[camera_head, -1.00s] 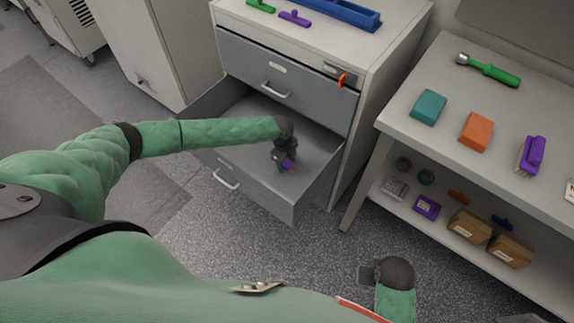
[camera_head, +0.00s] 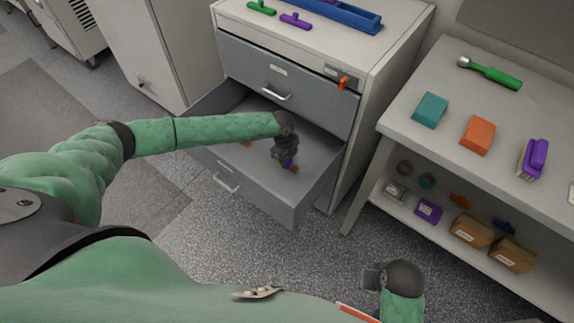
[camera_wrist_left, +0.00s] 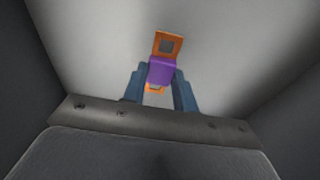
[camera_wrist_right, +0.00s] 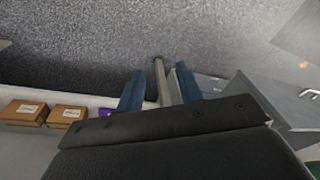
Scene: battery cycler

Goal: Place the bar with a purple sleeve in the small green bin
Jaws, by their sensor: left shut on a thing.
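The bar with a purple sleeve (camera_wrist_left: 161,70) has orange ends and sits between the two blue-grey fingers of my left gripper (camera_wrist_left: 160,85). In the head view my left gripper (camera_head: 287,160) is down inside the open lower drawer, shut on the bar, and mostly hides it. A bit of the purple sleeve (camera_head: 288,162) shows. My right gripper (camera_head: 370,278) is low in front of the shelf bench; in the right wrist view its fingers (camera_wrist_right: 160,75) are apart, with a grey post seen between them. I cannot make out a small green bin in any view.
The open drawer (camera_head: 318,182) has walls around my left gripper. A small orange thing (camera_head: 247,143) lies in it by my arm. The cabinet top holds a blue tray (camera_head: 335,14). The bench (camera_head: 420,140) at right carries several blocks and a green-handled tool (camera_head: 492,74).

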